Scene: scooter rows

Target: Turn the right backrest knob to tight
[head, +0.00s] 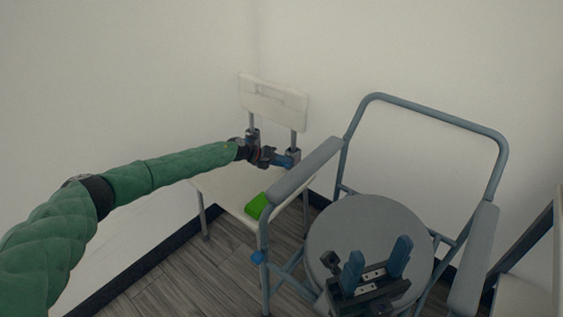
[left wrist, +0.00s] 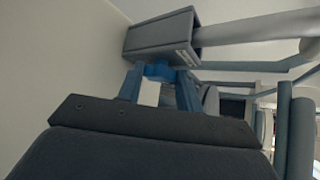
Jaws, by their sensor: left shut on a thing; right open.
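A white chair with a backrest (head: 273,101) stands in the corner. Its two posts run down into grey brackets, and the right bracket (head: 294,156) also shows large in the left wrist view (left wrist: 160,38). A blue knob (left wrist: 160,70) sits on the underside of that bracket in the picture. My left gripper (head: 286,161) is at the right bracket, its two blue fingers (left wrist: 160,88) on either side of the knob and shut on it. The knob's marking cannot be read. My right gripper (head: 377,262) is open and empty, in front of the grey round seat.
A grey-framed chair (head: 430,119) with armrests and a round seat (head: 340,225) stands to the right, close to the white chair. A bright green object (head: 256,206) lies at the white seat's front edge. Walls close in behind and left. Another pale seat shows at far right.

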